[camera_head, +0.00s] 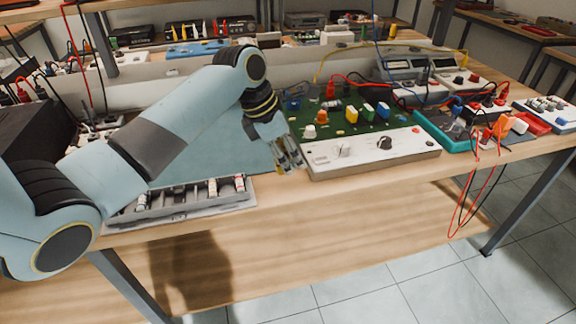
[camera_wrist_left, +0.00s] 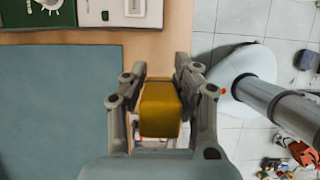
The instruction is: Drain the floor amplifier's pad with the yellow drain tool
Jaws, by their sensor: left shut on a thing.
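My left gripper (camera_head: 290,160) is over the front of the workbench, just left of the white-fronted circuit unit. In the left wrist view the left gripper (camera_wrist_left: 160,100) is shut on a yellow block-shaped thing (camera_wrist_left: 160,108), which looks like the yellow drain tool. Its far end is hidden. In the head view the fingers mostly cover it. I cannot make out the floor amplifier or its pad in either view. My right gripper is in neither view.
A white-fronted green circuit board unit (camera_head: 370,150) stands on the bench (camera_head: 300,195). A grey parts tray (camera_head: 180,216) lies at the front left. A teal mat (camera_wrist_left: 60,120) lies beside the gripper. Red and black leads (camera_head: 470,190) hang over the front edge.

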